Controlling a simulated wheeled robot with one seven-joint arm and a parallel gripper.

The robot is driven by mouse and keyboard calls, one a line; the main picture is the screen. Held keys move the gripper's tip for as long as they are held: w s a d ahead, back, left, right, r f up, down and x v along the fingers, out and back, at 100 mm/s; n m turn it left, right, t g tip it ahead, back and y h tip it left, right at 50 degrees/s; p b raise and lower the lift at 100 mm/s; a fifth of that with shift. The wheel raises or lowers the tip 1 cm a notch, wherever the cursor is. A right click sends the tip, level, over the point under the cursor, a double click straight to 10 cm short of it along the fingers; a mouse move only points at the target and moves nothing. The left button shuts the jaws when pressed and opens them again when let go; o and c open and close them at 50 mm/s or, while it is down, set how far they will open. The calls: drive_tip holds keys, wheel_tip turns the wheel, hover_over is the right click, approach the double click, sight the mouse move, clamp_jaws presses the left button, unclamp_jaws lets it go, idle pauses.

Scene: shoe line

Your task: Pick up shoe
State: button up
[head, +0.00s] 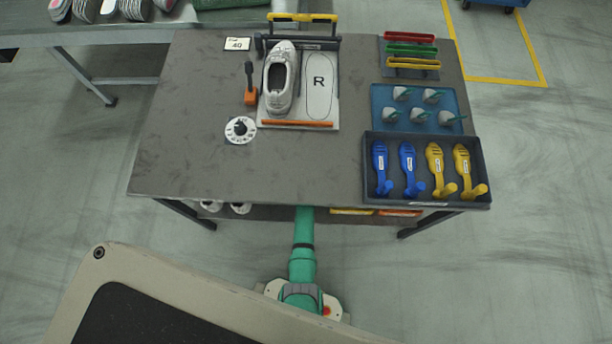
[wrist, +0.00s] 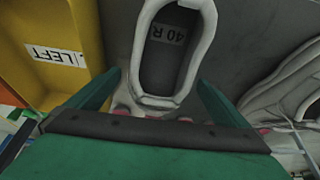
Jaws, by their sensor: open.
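In the wrist view a light grey shoe (wrist: 165,72) shows its opening, with a "40 R" label inside. My gripper (wrist: 158,80) is open, with one green finger on each side of the near end of this shoe. I cannot tell whether the fingers touch it. In the head view my green arm reaches under the table's front edge, and the gripper is hidden there. Another grey-white shoe (head: 280,80) lies on the left half of a board (head: 335,127). The shoe outline marked R (head: 319,95) beside it is empty.
A yellow bin marked LEFT (wrist: 70,25) stands close left of my gripper; part of another shoe (wrist: 290,85) is at right. On the tabletop (head: 190,150) are an orange-handled tool (head: 250,90), a white dial (head: 240,130) and a dark tray (head: 428,200) of blue and yellow pieces.

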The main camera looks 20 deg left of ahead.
drive_tip(key=shift+x, duration=2.45)
drive_tip(key=shift+w+d, duration=0.1)
drive_tip(key=shift+d, duration=0.05)
drive_tip(key=c, duration=1.2)
drive_tip(key=shift+c, duration=1.1)
drive_tip(key=shift+r, duration=0.15)
